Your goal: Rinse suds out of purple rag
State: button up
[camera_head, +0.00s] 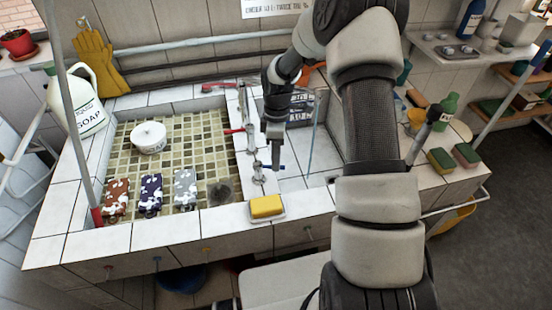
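The purple rag (151,193) has white patches that look like suds. It lies in the left tiled basin (189,130), near its front edge, between a reddish-brown rag (117,197) and a grey rag (186,187), both also with white patches. My gripper (275,165) points down over the divider to the right of that basin, well apart from the purple rag. Its fingers are beside a tap part with a blue handle (281,168). Contact with the handle and the finger gap cannot be made out.
A red tap handle (235,131) is on the divider. A soap jug (82,100) stands at left. A yellow sponge (266,207) lies on the front rim. My arm hides part of the right basin.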

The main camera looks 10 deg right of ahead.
jog(key=shift+o, duration=1.4)
jog(key=w+d+r, duration=0.1)
jog(key=w+r, duration=0.2)
jog(key=r, duration=1.4)
jog(key=shift+w, duration=0.15)
